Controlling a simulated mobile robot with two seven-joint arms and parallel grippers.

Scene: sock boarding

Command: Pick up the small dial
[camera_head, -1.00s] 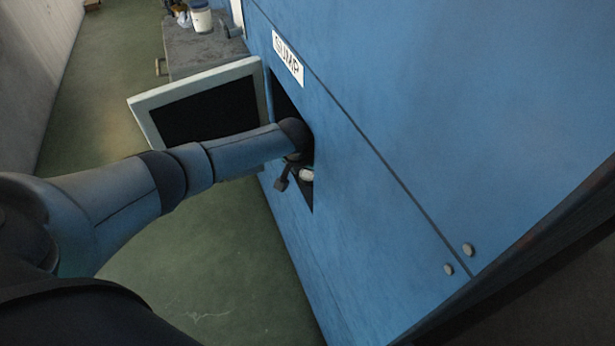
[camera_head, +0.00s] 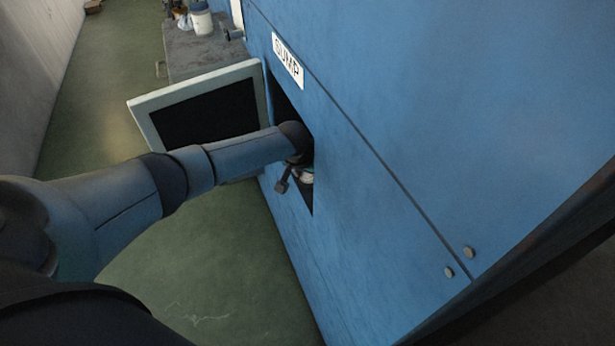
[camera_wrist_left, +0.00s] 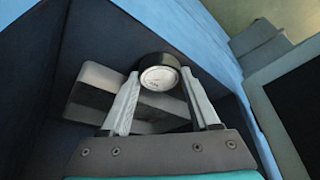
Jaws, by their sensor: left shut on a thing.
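The small dial (camera_wrist_left: 158,76), a round gauge with a white face and a dark rim, shows in the left wrist view. It sits between the fingertips of my left gripper (camera_wrist_left: 160,88), which is shut on it. In the head view my left arm reaches into the dark opening (camera_head: 284,97) marked SUMP in the blue wall. There the gripper (camera_head: 302,168) is mostly hidden by my wrist and the opening's edge, and the dial cannot be made out clearly. My right gripper is not in view.
An open hatch door (camera_head: 196,64) with a pale frame stands left of the opening. A grey block (camera_wrist_left: 108,92) lies behind the fingers inside the recess. A grey bench (camera_head: 200,50) with a white container (camera_head: 201,20) stands farther back. The green floor (camera_head: 215,265) is clear.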

